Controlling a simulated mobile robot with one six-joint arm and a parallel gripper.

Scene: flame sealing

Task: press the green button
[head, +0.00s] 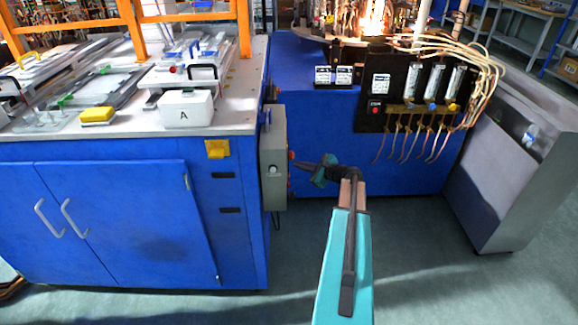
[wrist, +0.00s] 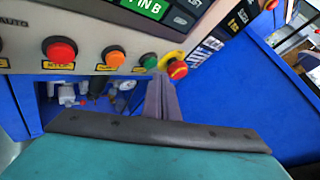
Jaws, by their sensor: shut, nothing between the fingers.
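The green button (wrist: 149,61) sits on the lower edge of a light grey control panel in the wrist view, between an orange button and a red-and-yellow knob. My gripper (wrist: 160,77) is shut and empty, its fingertips just below and right of the green button in that picture. I cannot tell whether they touch it. In the head view my gripper (head: 298,162) points left at the side of the grey control box (head: 273,150). The green button cannot be made out there.
The panel also carries a red button (wrist: 60,50), an orange button (wrist: 113,57) and a red-and-yellow knob (wrist: 175,67) close to the fingers. A blue cabinet (head: 110,220) stands left of the box. A blue machine (head: 320,115) with hoses stands behind.

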